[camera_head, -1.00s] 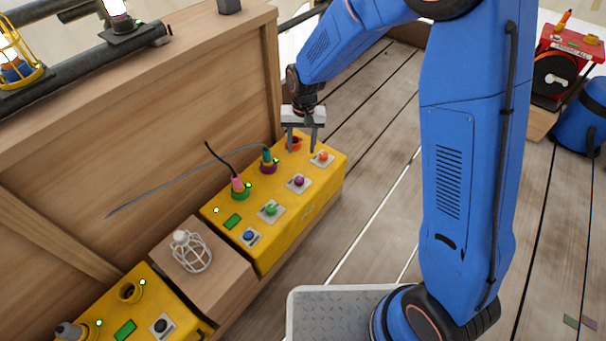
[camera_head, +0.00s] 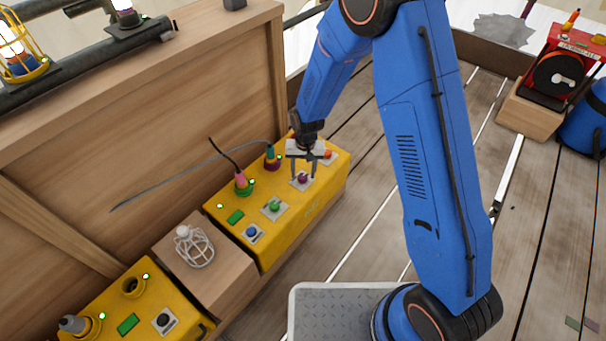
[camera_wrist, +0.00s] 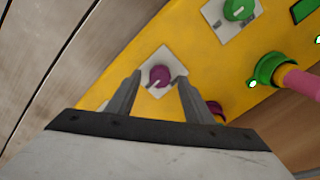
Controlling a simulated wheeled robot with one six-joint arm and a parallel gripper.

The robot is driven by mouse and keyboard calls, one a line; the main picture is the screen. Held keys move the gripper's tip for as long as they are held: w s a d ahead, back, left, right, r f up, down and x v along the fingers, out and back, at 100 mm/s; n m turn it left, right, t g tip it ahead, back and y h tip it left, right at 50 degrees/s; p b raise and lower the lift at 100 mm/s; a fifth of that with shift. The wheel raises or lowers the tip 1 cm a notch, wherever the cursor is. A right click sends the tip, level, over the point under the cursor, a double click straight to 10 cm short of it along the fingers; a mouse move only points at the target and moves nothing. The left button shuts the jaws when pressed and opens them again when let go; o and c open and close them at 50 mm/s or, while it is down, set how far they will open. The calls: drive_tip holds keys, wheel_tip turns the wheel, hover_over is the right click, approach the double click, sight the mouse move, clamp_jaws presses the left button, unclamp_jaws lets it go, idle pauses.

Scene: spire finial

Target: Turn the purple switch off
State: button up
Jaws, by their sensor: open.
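The purple switch (camera_head: 303,178) is a round knob on a pale square plate on the yellow box (camera_head: 255,262). In the wrist view the purple switch (camera_wrist: 160,76) shows a light mark on its face and lies just beyond and between the fingertips. My gripper (camera_head: 304,177) is open, pointing down over the switch, with one finger on each side of it. The fingers (camera_wrist: 160,78) hold nothing. I cannot tell whether they touch the knob.
Beside it are a green switch (camera_head: 273,207), a blue switch (camera_head: 252,232) and an orange switch (camera_head: 327,154). Plugs with cables, pink (camera_head: 241,182) and teal (camera_head: 270,153), stand up behind the switches. A wooden wall (camera_head: 130,120) rises behind the box.

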drive_tip(key=shift+f, duration=0.8)
drive_tip(key=c, duration=1)
drive_tip(key=shift+c, duration=0.2)
